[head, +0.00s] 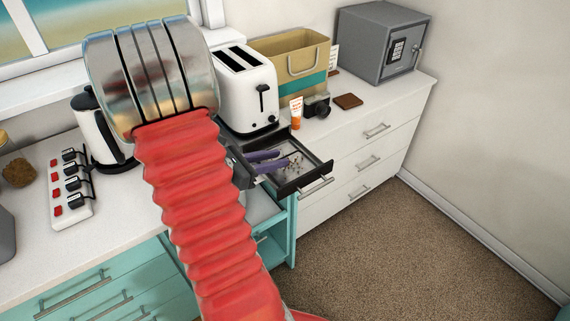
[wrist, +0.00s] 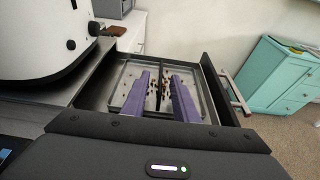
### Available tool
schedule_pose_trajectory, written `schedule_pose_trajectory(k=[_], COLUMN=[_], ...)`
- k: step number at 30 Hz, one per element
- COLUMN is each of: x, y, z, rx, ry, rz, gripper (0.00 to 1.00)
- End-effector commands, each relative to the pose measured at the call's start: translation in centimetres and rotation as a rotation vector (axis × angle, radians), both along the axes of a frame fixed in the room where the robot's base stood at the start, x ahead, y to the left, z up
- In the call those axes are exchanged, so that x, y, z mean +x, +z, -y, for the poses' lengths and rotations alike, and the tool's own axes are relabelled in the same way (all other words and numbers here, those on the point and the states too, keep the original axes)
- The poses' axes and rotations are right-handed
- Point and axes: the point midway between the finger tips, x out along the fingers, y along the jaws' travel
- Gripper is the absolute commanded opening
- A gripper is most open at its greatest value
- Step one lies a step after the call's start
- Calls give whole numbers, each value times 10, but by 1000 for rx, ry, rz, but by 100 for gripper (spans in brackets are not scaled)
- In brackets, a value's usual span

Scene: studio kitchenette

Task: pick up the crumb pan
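The crumb pan (wrist: 121,91) is a shallow grey metal tray with dark crumbs scattered on it. It lies inside a dark open drawer (wrist: 208,79) below the toaster, with a thin black upright strip (wrist: 160,70) along its middle. The pan also shows in the head view (head: 297,165). My gripper (wrist: 160,78) has two purple fingers, which also show in the head view (head: 279,160). They are apart, over the pan, one on each side of the strip, with nothing visibly held. Whether they touch the pan cannot be told. My gripper's body hides the pan's near end.
A white toaster (head: 247,92) stands behind the drawer. An orange-and-white tube (head: 296,112), a camera (head: 317,106) and a tan box (head: 287,55) stand on the white dresser beside it. A kettle (head: 105,136) and a power strip (head: 70,188) are at left. Carpet (head: 380,240) is clear at right.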

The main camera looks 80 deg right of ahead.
Motion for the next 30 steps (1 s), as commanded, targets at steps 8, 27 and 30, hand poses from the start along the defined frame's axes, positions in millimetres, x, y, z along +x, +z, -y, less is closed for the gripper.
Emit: schedule_pose_trajectory(k=[8,27,30], x=[-22,-26,-26], y=[-9,-12,-12], z=[23,29,29], rx=[0,0,0], ry=[-2,1,1], rz=[0,0,0], gripper=[27,27,23])
